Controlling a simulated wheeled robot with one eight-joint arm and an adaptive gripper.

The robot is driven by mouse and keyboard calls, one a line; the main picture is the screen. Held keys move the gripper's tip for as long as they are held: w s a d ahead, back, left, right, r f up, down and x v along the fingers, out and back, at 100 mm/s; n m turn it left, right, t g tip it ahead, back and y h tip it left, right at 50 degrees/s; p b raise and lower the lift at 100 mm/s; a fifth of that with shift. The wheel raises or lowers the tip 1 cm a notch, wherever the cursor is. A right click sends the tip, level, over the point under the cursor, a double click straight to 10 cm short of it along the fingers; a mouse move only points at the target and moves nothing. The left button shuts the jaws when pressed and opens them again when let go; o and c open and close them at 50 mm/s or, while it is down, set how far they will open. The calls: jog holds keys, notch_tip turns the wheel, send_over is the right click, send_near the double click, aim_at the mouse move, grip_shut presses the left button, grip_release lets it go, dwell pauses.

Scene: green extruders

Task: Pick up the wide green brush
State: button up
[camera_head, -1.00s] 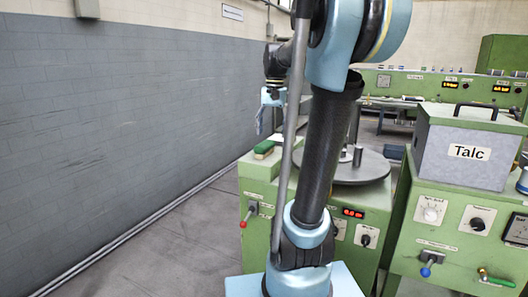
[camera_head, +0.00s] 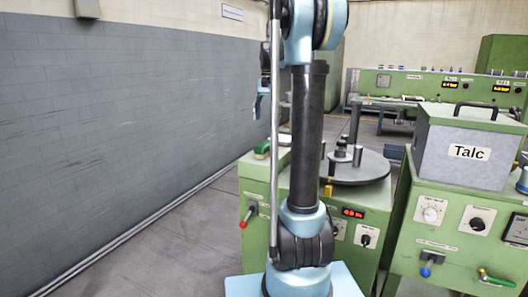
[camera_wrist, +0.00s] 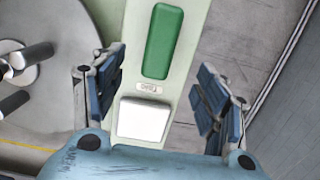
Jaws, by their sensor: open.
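The wide green brush (camera_wrist: 163,40) lies on the pale green top of a machine, seen from above in the wrist view. In the head view the brush (camera_head: 262,148) sits at the left end of that machine top, partly cut off by my arm. My gripper (camera_wrist: 160,95) is open and empty, its blue fingers spread to either side. The brush lies beyond the fingertips, roughly centred between them. In the head view my gripper (camera_head: 258,98) hangs above the brush, apart from it.
A white block or plate (camera_wrist: 145,118) lies near the brush. A round grey turntable with upright posts (camera_head: 362,168) stands on the same machine. A grey Talc box (camera_head: 463,150) sits on the machine to the right. A grey wall (camera_head: 110,130) runs along the left.

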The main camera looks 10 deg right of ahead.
aim_at(265, 143)
jog(key=f, duration=0.8)
jog(key=s+a+f, duration=0.1)
jog(key=f, duration=0.3)
jog(key=shift+f, duration=0.35)
jog(key=c, duration=1.2)
